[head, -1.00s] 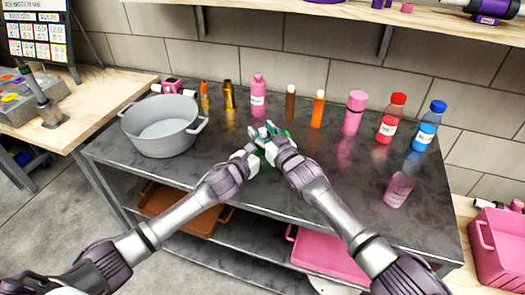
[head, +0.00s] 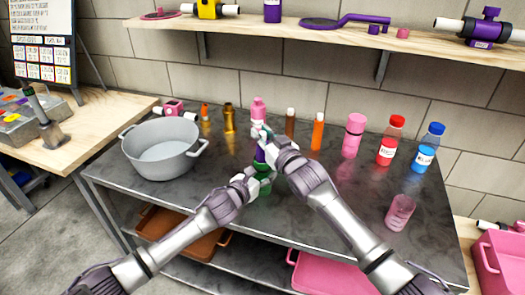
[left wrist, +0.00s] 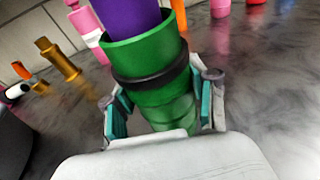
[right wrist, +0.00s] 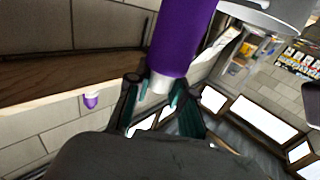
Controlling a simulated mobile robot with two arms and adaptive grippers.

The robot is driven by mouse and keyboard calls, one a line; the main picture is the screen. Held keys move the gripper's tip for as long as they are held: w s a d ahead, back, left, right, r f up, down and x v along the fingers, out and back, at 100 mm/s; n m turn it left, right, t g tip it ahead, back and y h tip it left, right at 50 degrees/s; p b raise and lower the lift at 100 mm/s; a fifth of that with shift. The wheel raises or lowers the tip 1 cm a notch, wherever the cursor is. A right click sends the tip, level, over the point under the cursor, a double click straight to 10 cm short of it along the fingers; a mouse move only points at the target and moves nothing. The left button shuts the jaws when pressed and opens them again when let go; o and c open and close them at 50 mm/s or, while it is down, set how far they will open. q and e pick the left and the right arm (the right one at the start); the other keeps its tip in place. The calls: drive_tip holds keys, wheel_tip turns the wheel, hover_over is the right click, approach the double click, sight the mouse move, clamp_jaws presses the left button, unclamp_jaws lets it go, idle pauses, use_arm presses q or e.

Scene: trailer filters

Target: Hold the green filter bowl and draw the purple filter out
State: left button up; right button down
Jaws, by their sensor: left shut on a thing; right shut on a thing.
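The green filter bowl (left wrist: 150,65), with a black band around it, stands upright over the metal table. My left gripper (left wrist: 160,108) is shut around its body below the band, and in the head view (head: 250,180) it is the lower one. The purple filter (left wrist: 130,18) rises from the bowl's mouth; its lower end is hidden behind the front rim. It also shows in the head view (head: 260,155) between my two grippers. My right gripper (right wrist: 155,92) is shut on the filter's white end (right wrist: 162,80), above the bowl.
A grey pot (head: 162,155) stands on the table (head: 320,210) at the left. Several bottles, including a pink one (head: 353,135) and a red one (head: 390,142), line the back. A clear pink cup (head: 399,213) stands at the right. A wooden shelf (head: 250,24) hangs above.

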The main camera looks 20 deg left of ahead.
wheel_tip(320, 180, up, 11)
idle(0.3)
use_arm(q)
drive_tip(key=o, duration=1.3)
drive_tip(key=shift+o, duration=0.2)
drive_tip(key=shift+s, duration=0.15)
drive_tip(key=v, duration=1.1)
drive_tip(key=shift+s, duration=0.35)
